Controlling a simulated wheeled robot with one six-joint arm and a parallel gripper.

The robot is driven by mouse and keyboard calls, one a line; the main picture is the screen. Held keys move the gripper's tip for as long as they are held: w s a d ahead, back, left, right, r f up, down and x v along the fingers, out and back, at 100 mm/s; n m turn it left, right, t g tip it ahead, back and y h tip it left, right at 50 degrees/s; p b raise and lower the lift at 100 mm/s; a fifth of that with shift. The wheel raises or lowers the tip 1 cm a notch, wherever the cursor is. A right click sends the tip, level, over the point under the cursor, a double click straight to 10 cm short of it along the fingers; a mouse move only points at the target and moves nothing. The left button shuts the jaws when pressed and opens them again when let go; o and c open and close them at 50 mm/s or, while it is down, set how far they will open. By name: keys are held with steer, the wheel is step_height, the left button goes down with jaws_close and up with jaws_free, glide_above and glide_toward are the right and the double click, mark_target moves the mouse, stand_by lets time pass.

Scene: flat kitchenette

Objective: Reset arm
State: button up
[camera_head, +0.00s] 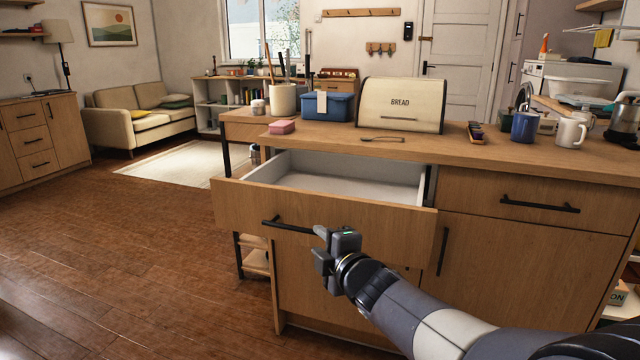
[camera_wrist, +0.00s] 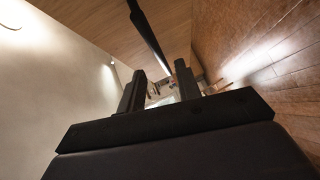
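My gripper (camera_head: 322,248) is in front of the open wooden drawer (camera_head: 330,215), close to the right end of its black bar handle (camera_head: 287,227). In the wrist view my gripper's two dark fingers (camera_wrist: 160,85) stand apart with a clear gap and nothing gripped. The handle (camera_wrist: 148,36) runs down there toward the space between the fingertips. I cannot tell whether a finger touches it. My arm reaches in from the lower right. The drawer is pulled well out, and its pale inside looks empty.
The counter (camera_head: 480,148) above holds a bread box (camera_head: 400,105), a blue box (camera_head: 335,107), a pink block (camera_head: 282,127), a wooden spoon (camera_head: 381,139) and mugs (camera_head: 524,127). A closed drawer (camera_head: 530,205) and cabinet door lie right. The floor (camera_head: 130,270) at left is clear.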

mark_target(309, 233)
steer(key=b+x, duration=0.1)
steer(key=x, duration=0.6)
steer(key=shift+w+a+f, duration=0.1)
steer(key=shift+w, duration=0.35)
